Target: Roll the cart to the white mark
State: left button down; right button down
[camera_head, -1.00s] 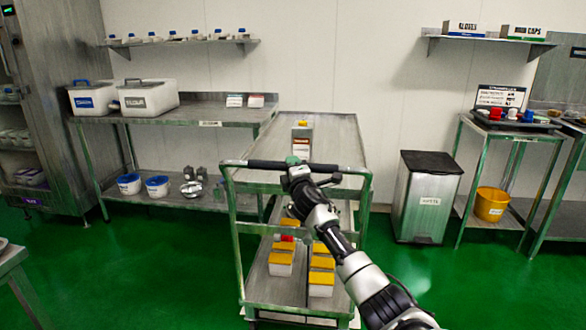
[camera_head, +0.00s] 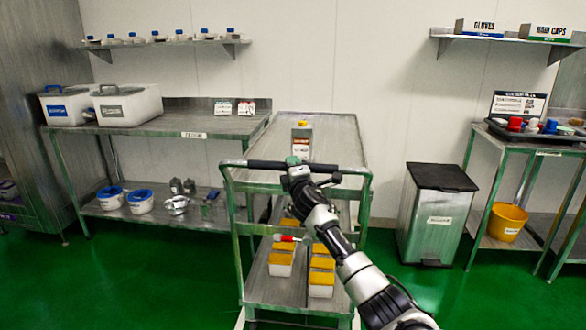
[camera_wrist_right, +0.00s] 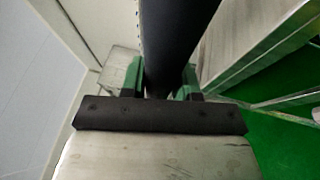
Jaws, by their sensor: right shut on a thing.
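The steel cart (camera_head: 325,128) stands on the green floor with its green-framed end facing me. Its dark push handle (camera_head: 262,165) runs across the near end. In the right wrist view the dark handle bar (camera_wrist_right: 175,40) passes between the fingers (camera_wrist_right: 162,82). A bit of white on the floor (camera_head: 240,318) shows by the cart's lower left corner; the rest is hidden or out of frame. My left gripper is not in view.
A bottle (camera_head: 302,140) stands on the cart's top; yellow-lidded tubs (camera_head: 281,262) sit on its lower shelf. A steel table (camera_head: 190,125) is at left, a bin (camera_head: 437,215) at right, and another table with a yellow bucket (camera_head: 507,221) beyond.

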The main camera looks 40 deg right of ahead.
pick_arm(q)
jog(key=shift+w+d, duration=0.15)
pick_arm(e)
jog(key=shift+w+d+f, duration=0.1)
jog(key=shift+w+f, duration=0.05)
jog(key=shift+f, duration=0.05)
jog(key=c, duration=0.8)
grip_release()
jog(key=shift+r, duration=0.1)
jog(key=shift+s+a, duration=0.2)
jog(key=shift+s, duration=0.2)
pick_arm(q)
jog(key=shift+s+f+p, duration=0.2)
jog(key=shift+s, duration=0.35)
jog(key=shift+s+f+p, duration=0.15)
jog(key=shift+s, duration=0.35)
pick_arm(e)
jog(key=v, duration=1)
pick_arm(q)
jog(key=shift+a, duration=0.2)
